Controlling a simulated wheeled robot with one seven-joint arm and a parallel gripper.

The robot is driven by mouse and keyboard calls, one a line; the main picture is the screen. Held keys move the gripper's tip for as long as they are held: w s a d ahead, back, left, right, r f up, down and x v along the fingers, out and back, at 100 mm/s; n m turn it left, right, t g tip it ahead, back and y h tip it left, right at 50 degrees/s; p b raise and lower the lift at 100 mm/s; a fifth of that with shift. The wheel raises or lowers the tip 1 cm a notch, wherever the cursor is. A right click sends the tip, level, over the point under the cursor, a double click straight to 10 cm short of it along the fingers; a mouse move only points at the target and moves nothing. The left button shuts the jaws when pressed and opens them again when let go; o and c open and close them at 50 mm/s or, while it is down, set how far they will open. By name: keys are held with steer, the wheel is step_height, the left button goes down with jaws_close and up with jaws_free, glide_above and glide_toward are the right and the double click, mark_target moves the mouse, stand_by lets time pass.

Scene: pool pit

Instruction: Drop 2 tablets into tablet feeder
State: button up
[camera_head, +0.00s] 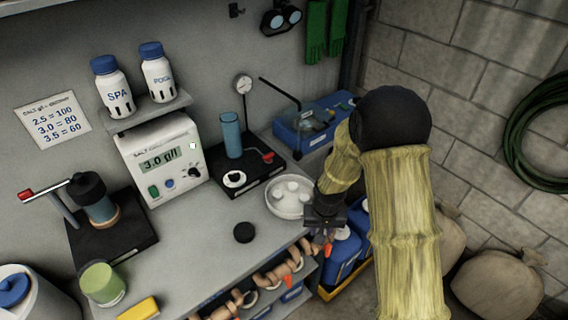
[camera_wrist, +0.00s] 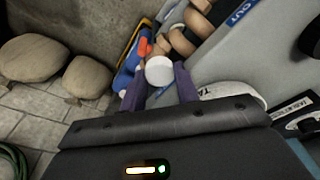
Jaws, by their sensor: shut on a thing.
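My gripper (camera_wrist: 160,84) is shut on a round white tablet (camera_wrist: 159,70), seen between its two purple fingers in the wrist view. In the head view my gripper (camera_head: 326,232) is just beyond the bench's right edge, beside the white dish (camera_head: 280,211); the held tablet cannot be made out there. Several white tablets (camera_head: 291,187) lie in the dish. A clear blue tube (camera_head: 231,134) with a red-handled valve stands on a black base (camera_head: 258,177) left of the dish; it appears to be the tablet feeder. Its inside cannot be seen.
A loose black disc (camera_head: 243,232) lies on the bench. A salt meter (camera_head: 163,160), a second black-capped device (camera_head: 97,200) and a green cup (camera_head: 102,284) stand to the left. Blue containers (camera_head: 343,253) stand below the bench edge.

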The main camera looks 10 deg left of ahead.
steer(key=d+f+m, duration=0.1)
steer(key=d+f, duration=0.3)
steer(key=d, duration=0.3)
steer(key=w+d+f, duration=0.1)
steer(key=d+f, duration=0.4)
steer(key=d, duration=0.2)
steer(key=shift+d+f+m, duration=0.3)
steer(key=shift+d+m, duration=0.05)
steer(key=shift+m, duration=0.05)
steer(key=shift+w, duration=0.1)
